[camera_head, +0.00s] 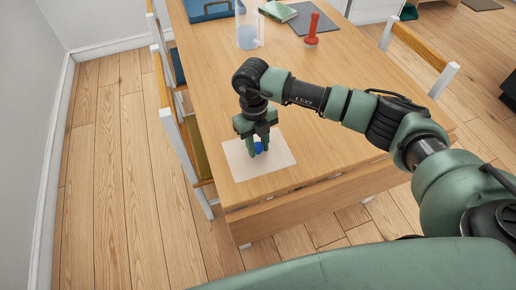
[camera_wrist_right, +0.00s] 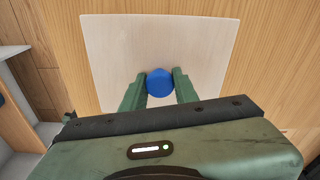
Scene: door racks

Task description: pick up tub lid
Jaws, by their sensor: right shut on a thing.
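A small round blue thing, which looks like the tub lid (camera_head: 259,147), is between the fingers of my right gripper (camera_head: 258,151). In the right wrist view the blue lid (camera_wrist_right: 160,81) shows with a green finger on each side, and the gripper (camera_wrist_right: 160,85) is shut on it. Both are over the pale square sheet (camera_head: 240,171) near the table's front left corner. I cannot tell whether the lid still touches the sheet. My left gripper is not in view.
The wooden table (camera_head: 218,60) is largely clear around the arm. At its far end are a clear container (camera_head: 247,32), a red upright object (camera_head: 312,30), a dark grey mat (camera_head: 322,20), a green book-like item (camera_head: 278,11) and a blue tray (camera_head: 207,8). Chairs stand along both sides.

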